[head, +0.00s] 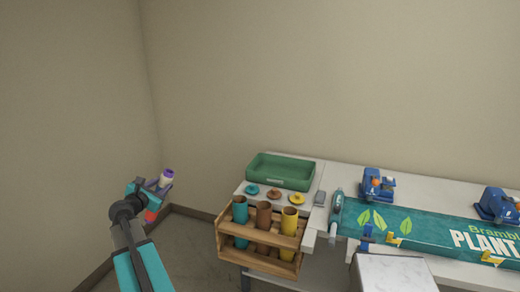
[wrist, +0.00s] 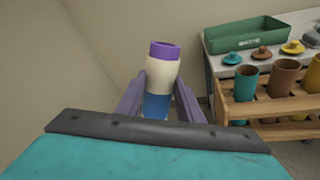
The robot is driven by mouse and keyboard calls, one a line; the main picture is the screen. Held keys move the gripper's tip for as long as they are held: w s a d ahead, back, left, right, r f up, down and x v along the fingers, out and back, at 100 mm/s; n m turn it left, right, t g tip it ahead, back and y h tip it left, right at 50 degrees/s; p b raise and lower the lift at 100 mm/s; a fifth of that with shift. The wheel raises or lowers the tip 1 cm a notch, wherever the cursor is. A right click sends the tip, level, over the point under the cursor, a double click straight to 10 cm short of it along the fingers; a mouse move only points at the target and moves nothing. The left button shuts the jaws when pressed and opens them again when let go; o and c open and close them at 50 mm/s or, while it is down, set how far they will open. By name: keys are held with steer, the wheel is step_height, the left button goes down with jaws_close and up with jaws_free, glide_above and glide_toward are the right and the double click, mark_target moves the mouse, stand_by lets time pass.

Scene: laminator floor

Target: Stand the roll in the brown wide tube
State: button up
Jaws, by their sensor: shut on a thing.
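My gripper (head: 160,184) is at the left in the head view, raised and away from the table. It is shut on the roll (head: 167,176), which is cream with a purple end. In the wrist view the roll (wrist: 157,75) stands between the fingers (wrist: 158,103), tilted slightly, with a blue lower part. The brown wide tube (head: 264,214) stands in the middle of a wooden rack, between a teal tube (head: 240,210) and a yellow tube (head: 289,221). In the wrist view the brown tube (wrist: 283,80) has an open top and is right of the roll, well apart from it.
The wooden rack (head: 229,253) is at the table's left end. Behind it lie teal, brown and yellow lids (head: 274,193) and a green tray (head: 281,158). A teal banner (head: 415,229) and blue clamping devices (head: 377,183) are further right. The space between my gripper and the rack is clear.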

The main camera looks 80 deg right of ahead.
steer(key=s+d+r+m+g+p, duration=0.1)
steer(key=s+d+r+g, duration=0.2)
steer(key=s, duration=0.9)
steer(key=s+d+r+g+p, duration=0.2)
steer(key=s+d+r+g, duration=0.2)
steer(key=s+d, duration=0.3)
steer(key=s+d+r+m+g+y+p, duration=0.1)
steer(key=s+d+r+g, duration=0.2)
steer(key=s, duration=1.4)
steer(key=shift+s+d+r+m+g, duration=0.25)
steer(key=shift+d+g, duration=0.35)
steer(key=shift+d, duration=0.65)
steer(key=shift+f, duration=0.35)
steer(key=shift+f+b, duration=7.55)
steer(key=shift+f, duration=5.1)
steer(key=o, duration=1.9)
